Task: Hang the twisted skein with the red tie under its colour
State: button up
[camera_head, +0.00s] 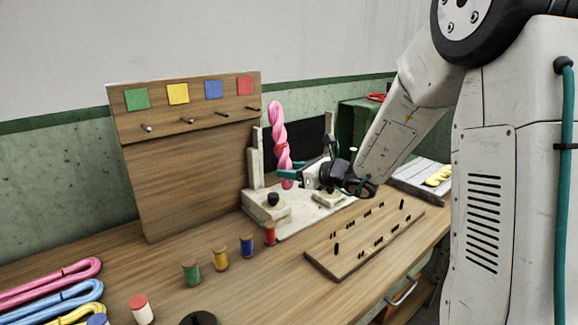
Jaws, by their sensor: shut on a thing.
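A pink twisted skein (277,130) with a red tie around its middle hangs upright in the air. The wooden board (190,190) stands at the back of the bench. It carries a green square (137,99), a yellow square (178,94), a blue square (214,89) and a red square (245,86). A peg sticks out below each; the red square's peg (253,108) is bare and left of the skein's top.
Spools in green (191,273), yellow (221,259), blue (247,246) and red (269,233) stand before the board. A pegged wooden plate (335,262) lies right. Looped skeins (55,285) lie front left. A pale stand with a black knob (273,199) is under the gripper.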

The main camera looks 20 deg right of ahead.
jog(key=w+a+f, duration=0.1)
jog(key=w+a, duration=0.2)
jog(key=w, duration=0.8)
jog(key=shift+a+f, duration=0.35)
dwell(1.1)
jog(key=shift+w, duration=0.1)
dwell(0.4)
jog(key=o, duration=1.1)
